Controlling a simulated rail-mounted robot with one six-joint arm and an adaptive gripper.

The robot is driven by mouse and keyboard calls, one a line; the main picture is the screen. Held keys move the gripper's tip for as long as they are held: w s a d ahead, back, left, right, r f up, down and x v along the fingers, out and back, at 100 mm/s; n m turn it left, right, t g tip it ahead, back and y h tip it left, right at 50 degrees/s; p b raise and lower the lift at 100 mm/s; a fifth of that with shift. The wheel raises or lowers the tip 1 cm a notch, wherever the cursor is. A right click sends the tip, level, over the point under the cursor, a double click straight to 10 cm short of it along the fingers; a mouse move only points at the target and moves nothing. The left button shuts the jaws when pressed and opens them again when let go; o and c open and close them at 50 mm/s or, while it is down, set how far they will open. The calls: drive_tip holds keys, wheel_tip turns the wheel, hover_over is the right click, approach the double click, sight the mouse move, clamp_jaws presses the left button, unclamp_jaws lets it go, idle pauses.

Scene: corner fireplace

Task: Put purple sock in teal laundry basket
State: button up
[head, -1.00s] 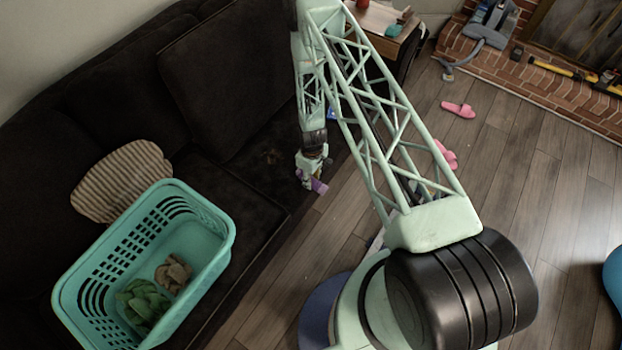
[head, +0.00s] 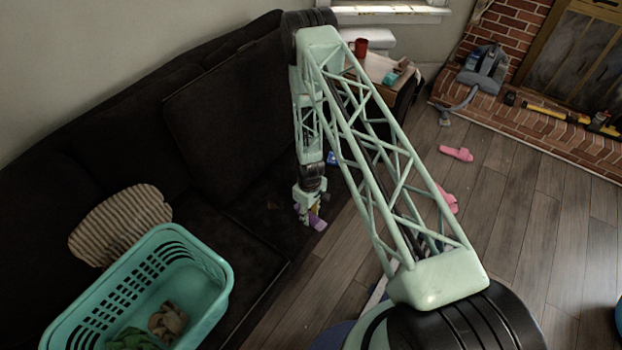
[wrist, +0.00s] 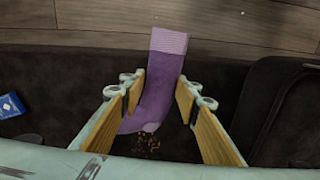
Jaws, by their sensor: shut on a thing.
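The purple sock (wrist: 158,85) is between the two wooden-faced fingers of my gripper (wrist: 158,98) in the wrist view, its pale ribbed cuff pointing away. In the head view my gripper (head: 309,214) is shut on the purple sock (head: 317,222) near the front edge of the dark sofa. Whether the sock still touches the seat I cannot tell. The teal laundry basket (head: 205,258) stands on the sofa at the lower left, apart from my gripper. A green cloth (head: 130,340) and a tan cloth (head: 167,321) lie in it.
A striped cushion (head: 120,225) leans behind the basket on the dark sofa (head: 225,225). A side table (head: 385,72) with a red mug (head: 361,47) is at the back. Pink slippers (head: 457,154) lie on the wooden floor. Dark crumbs (wrist: 148,143) show under the sock.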

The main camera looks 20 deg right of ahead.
drive_tip(key=a+r+m, duration=0.1)
drive_tip(key=r+m, duration=0.2)
drive_tip(key=r, duration=1.9)
drive_tip(key=w+a+r+m, duration=0.1)
drive_tip(key=a+r+m, duration=0.1)
drive_tip(key=r, duration=1.9)
drive_tip(key=shift+w+r+m, duration=0.25)
drive_tip(key=shift+r+m, duration=0.15)
drive_tip(key=shift+m, duration=0.4)
drive_tip(key=shift+s+a, duration=0.1)
drive_tip(key=shift+a, duration=0.1)
